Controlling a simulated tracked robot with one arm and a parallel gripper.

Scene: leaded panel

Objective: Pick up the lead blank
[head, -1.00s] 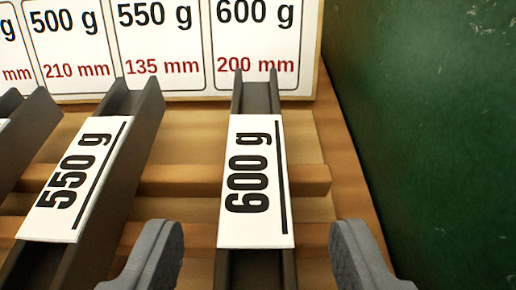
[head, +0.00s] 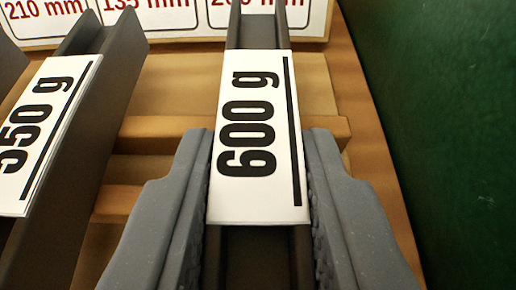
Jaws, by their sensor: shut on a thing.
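The lead blank labelled 600 g (head: 258,135) is a dark grey channel-shaped bar with a white label, lying lengthwise away from me on a wooden rack. My gripper (head: 258,150) is shut on it, with one grey finger against each long side at the label. The blank's near end runs out of the bottom of the picture. I cannot tell whether it is lifted off the rack.
Another dark bar labelled 550 g (head: 98,110) lies close on the left. A white sign (head: 175,18) with weights and lengths stands at the back. A dark green surface (head: 440,110) rises close on the right. The wooden rack (head: 165,132) has crossbars beneath the bars.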

